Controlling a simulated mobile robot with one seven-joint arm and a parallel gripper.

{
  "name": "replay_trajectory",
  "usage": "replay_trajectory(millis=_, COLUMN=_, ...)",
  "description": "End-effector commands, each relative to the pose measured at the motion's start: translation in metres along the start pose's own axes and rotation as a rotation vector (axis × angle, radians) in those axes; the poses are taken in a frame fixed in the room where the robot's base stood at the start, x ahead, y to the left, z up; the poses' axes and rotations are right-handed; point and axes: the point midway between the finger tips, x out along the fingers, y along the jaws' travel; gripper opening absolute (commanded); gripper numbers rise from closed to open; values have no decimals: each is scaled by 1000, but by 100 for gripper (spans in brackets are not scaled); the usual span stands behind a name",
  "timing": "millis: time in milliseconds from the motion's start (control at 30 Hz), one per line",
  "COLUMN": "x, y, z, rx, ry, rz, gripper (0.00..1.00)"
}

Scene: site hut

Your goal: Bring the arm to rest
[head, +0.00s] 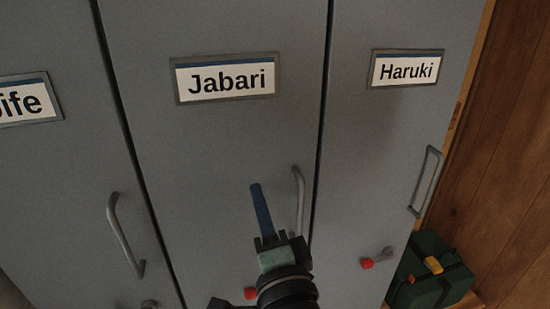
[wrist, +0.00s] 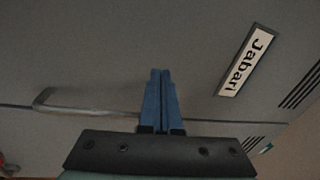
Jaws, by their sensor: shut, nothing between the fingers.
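My gripper (head: 257,190) is in front of the middle locker door, which is labelled Jabari (head: 225,78). Its blue fingers are shut together with nothing between them. In the wrist view my gripper (wrist: 161,75) points at the grey door, with the Jabari label (wrist: 246,61) to its right and the door handle (wrist: 75,110) to its left. In the head view that handle (head: 299,200) is just right of the fingers. I cannot tell how far the fingertips are from the door.
The Haruki locker (head: 405,69) stands at the right with its handle (head: 427,180) and a red-tagged latch (head: 367,263). Another locker (head: 60,180) is at the left. A green bag (head: 437,285) lies low at the right by the brown wooden wall (head: 510,180). All doors look closed.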

Motion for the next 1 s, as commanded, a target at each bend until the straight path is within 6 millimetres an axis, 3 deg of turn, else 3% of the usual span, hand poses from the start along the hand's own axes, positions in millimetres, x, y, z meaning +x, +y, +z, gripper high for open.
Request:
replay_trajectory(millis=33, x=6, y=-46, z=-5, rx=-192, ry=29, rz=-67, gripper=0)
replay_trajectory(millis=200, x=-4, y=-173, z=-23, rx=-798, ry=230, rz=-214, gripper=0)
replay_trajectory(millis=300, x=-24, y=-236, z=-31, rx=-1079, ry=389, rz=-259, gripper=0)
replay_trajectory(millis=400, x=-46, y=-282, z=-37, rx=-1279, ry=534, rz=-270, gripper=0)
replay_trajectory(millis=500, x=-64, y=-309, z=-41, rx=-1400, ry=639, rz=-263, gripper=0)
replay_trajectory(millis=600, x=-73, y=-321, z=-43, rx=-1458, ry=692, rz=-253, gripper=0)
replay_trajectory(millis=1000, x=-75, y=-323, z=-44, rx=-1466, ry=700, rz=-251, gripper=0)
